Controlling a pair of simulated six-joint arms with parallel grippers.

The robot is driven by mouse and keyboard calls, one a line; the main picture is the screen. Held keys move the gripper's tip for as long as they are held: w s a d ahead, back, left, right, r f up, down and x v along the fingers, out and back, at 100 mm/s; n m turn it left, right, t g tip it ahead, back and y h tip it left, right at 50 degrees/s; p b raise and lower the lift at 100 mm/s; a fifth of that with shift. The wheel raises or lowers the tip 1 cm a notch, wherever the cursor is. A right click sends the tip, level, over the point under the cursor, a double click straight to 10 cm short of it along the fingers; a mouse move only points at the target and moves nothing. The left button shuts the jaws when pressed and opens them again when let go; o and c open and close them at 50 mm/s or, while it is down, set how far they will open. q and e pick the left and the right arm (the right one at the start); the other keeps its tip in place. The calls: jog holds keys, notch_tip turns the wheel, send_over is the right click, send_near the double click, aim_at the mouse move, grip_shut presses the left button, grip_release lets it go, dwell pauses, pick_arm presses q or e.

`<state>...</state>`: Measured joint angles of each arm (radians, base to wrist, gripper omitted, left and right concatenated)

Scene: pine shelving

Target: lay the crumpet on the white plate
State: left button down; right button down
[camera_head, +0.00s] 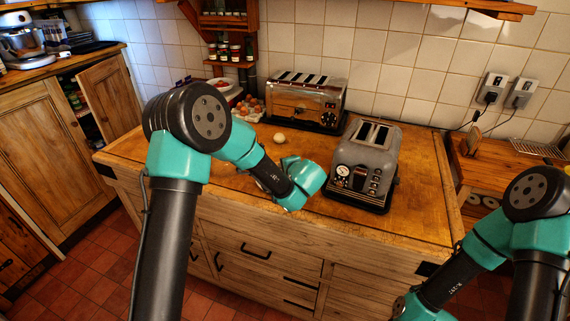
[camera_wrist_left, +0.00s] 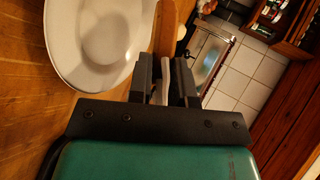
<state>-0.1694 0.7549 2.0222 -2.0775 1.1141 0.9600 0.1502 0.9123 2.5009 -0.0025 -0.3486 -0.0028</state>
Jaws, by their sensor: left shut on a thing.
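In the head view my left arm hides the plate, the crumpet and the left fingers. My right gripper is out of view below the bottom edge.
A grey toaster (camera_head: 368,160) stands on the worktop (camera_head: 235,178), right of my left wrist. A wide chrome toaster (camera_head: 305,100) stands at the back. A small pale round thing (camera_head: 279,138) lies before it, near a tray of eggs (camera_head: 250,108). The worktop's front right is clear.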

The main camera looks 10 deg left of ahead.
pick_arm(q)
jog(key=shift+f, duration=0.35)
jog(key=c, duration=1)
grip_release()
jog(key=shift+o, duration=0.2)
jog(key=v, duration=1.7)
jog(key=shift+s, duration=0.2)
